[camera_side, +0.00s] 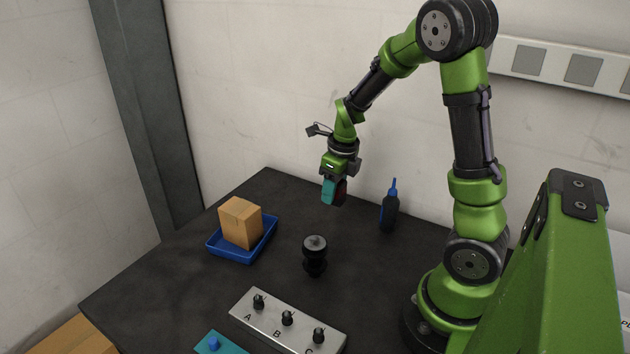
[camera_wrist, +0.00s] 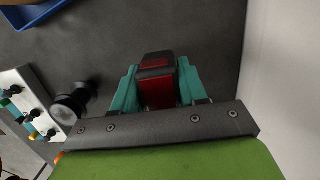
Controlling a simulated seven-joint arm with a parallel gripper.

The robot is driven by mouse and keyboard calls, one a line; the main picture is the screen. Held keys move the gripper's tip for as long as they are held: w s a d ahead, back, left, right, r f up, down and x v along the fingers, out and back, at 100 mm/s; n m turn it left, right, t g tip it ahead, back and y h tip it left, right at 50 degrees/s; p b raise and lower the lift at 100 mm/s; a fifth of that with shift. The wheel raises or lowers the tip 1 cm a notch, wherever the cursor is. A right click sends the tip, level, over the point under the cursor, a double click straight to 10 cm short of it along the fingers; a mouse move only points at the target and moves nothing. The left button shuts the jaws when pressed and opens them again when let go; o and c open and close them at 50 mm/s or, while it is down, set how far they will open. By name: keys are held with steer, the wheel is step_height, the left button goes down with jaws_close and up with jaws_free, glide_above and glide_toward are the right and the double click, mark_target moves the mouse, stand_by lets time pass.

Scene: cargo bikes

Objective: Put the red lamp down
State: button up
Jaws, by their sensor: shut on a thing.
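My gripper (camera_side: 334,194) is up in the air above the back of the dark table. Its teal fingers are shut on the red lamp (camera_side: 341,189), which shows as a small dark red and black piece, mostly hidden behind the near finger in the side view. In the wrist view the red lamp (camera_wrist: 157,90) sits between both teal fingers, its red face and black upper part visible. The lamp is clear of the table, with nothing directly touching it but the fingers.
A blue tray (camera_side: 241,258) holds a cardboard box (camera_side: 240,222) at left. A black knobbed stand (camera_side: 315,255) is mid-table. A dark bottle with blue nozzle (camera_side: 389,212) stands right. A metal panel lettered A, B, C (camera_side: 265,322) lies in front. Bare tabletop lies between them.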

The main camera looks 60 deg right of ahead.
steer(key=shift+s+f, duration=0.1)
steer(key=shift+f, duration=3.5)
steer(key=shift+f, duration=0.15)
steer(key=o, duration=1.1)
